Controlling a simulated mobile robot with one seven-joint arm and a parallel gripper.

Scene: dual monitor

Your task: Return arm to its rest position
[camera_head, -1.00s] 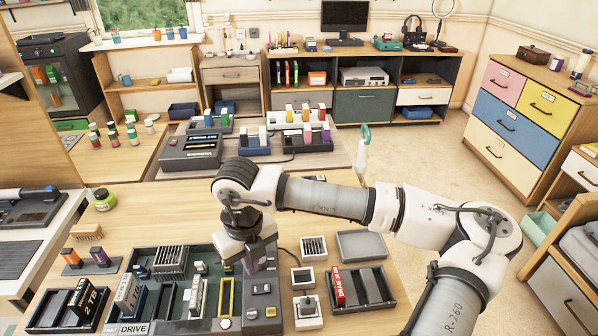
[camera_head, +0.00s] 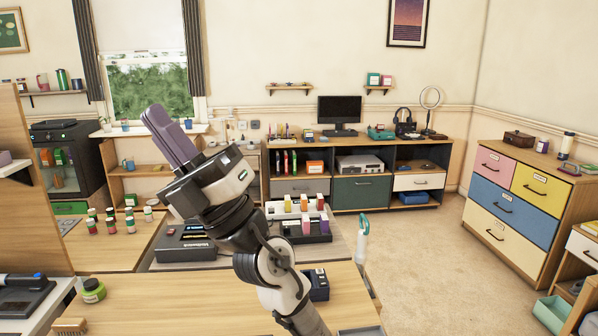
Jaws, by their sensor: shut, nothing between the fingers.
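My gripper (camera_head: 168,137) is raised high above the wooden table (camera_head: 190,303), in the left half of the head view. Its purple-grey fingers point up and to the left, and they are shut together with nothing between them. My arm is folded upright, with its wrist bent back over the table. The gripper is clear of everything and appears in front of the window and the shelves. It touches no object. The lower arm runs out of the bottom of the view.
A black device (camera_head: 183,246) and a tray of coloured blocks (camera_head: 305,231) stand on the surface behind my arm. A green jar (camera_head: 92,290) is at the table's left. A coloured drawer chest (camera_head: 530,205) stands right. Open floor (camera_head: 425,260) lies between.

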